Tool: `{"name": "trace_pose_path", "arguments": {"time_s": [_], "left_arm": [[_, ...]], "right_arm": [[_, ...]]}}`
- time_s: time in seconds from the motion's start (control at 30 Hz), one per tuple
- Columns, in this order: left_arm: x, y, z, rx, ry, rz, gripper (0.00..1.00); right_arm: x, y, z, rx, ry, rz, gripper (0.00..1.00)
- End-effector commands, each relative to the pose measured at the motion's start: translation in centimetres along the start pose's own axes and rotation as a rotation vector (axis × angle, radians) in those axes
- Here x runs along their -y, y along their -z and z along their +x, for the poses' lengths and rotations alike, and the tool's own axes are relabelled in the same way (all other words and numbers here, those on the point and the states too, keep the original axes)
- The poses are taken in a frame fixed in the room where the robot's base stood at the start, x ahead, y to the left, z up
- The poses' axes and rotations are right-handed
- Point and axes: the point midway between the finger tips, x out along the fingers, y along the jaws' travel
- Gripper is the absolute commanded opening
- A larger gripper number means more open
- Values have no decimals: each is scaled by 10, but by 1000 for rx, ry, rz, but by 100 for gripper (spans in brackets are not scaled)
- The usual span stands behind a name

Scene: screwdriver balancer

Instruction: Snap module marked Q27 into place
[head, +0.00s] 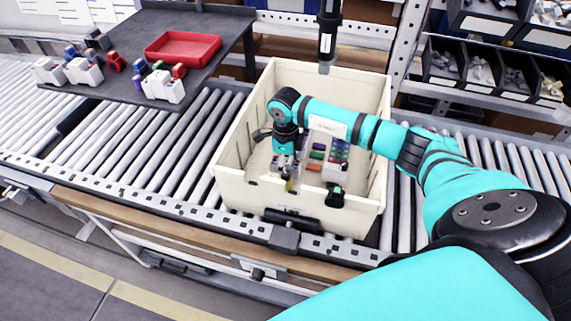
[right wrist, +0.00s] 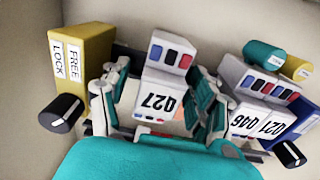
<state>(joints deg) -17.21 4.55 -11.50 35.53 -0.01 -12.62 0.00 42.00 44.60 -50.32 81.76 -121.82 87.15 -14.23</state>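The white module marked Q27 (right wrist: 158,98) shows in the right wrist view, its label upside down, with blue, dark and red inserts on its upper part. My right gripper (right wrist: 161,68) has its fingers on either side of this module, with a visible gap at the left finger; contact at the right finger is unclear. In the head view my right gripper (head: 287,168) points down inside the cream bin (head: 235,185), at its left part, and largely hides the Q27 module there. My left gripper is not in view.
White modules marked Q21 and Q46 (right wrist: 262,122) stand close to the right finger. A yellow block labelled FREE LOCK (right wrist: 82,62) and a black knob (right wrist: 62,112) are left. A dark table (head: 115,80) holds a red tray (head: 183,46) and several modules. A black tool (head: 328,35) hangs above the bin.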

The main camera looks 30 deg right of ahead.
Motion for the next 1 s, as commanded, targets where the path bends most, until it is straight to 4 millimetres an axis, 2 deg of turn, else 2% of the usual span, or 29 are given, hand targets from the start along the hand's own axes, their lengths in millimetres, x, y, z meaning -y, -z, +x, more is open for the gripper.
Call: {"name": "trace_pose_path", "arguments": {"time_s": [0.27,0.37,0.7,0.83,1.0], "left_arm": [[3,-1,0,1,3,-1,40],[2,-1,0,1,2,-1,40],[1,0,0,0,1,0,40],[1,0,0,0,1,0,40],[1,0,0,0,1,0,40]], "right_arm": [[0,-1,-6,2,1,0,62],[1,-1,-21,3,3,-1,62],[1,-1,-92,4,3,0,62],[1,-1,-109,3,1,0,62],[0,0,-120,1,1,-1,62]]}}
